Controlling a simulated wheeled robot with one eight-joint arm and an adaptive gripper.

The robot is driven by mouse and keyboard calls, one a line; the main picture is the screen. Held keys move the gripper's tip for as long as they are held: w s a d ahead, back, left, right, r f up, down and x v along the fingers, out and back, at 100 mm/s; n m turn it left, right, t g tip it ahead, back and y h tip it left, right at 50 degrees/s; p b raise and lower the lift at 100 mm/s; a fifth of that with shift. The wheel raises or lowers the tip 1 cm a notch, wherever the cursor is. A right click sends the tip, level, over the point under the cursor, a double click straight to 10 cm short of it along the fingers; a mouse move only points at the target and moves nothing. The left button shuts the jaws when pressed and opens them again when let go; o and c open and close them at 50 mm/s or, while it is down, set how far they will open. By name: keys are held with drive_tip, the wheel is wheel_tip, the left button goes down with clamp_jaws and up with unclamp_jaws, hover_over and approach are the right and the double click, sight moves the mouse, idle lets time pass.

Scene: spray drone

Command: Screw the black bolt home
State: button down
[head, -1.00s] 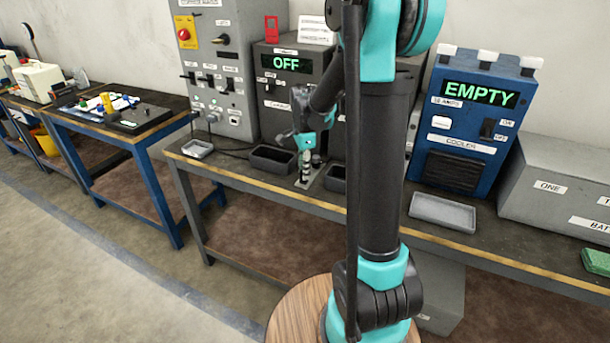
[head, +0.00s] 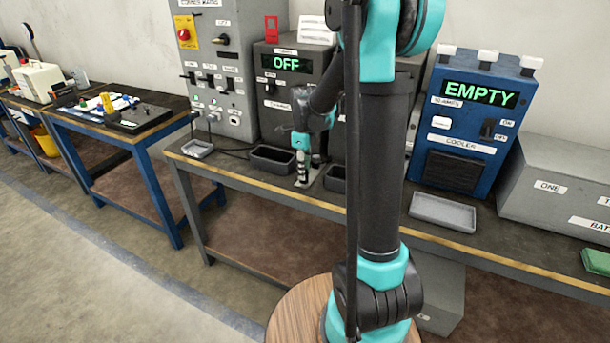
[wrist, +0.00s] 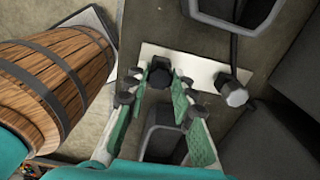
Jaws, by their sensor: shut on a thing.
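The black bolt (wrist: 160,75) shows in the wrist view, at the left part of a pale plate (wrist: 205,70) on the bench. My gripper (wrist: 160,86) has its green-padded fingers on either side of the bolt and is shut on it. A silver-grey bolt (wrist: 234,92) stands at the right end of the same plate, apart from my fingers. In the head view my gripper (head: 302,178) points down at the plate between two dark trays. The bolt's shank and its hole are hidden.
Dark trays stand close on both sides, one at left (head: 272,159) and one at right (head: 336,178). The machine reading OFF (head: 287,80) stands behind. A blue cooler reading EMPTY (head: 465,125) and a grey tray (head: 443,212) are farther right.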

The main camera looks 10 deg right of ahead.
drive_tip(key=m, duration=0.7)
drive_tip(key=shift+m, duration=0.3)
drive_tip(key=c, duration=1.2)
unclamp_jaws()
wheel_tip(320, 180, up, 12)
drive_tip(key=shift+c, duration=0.5)
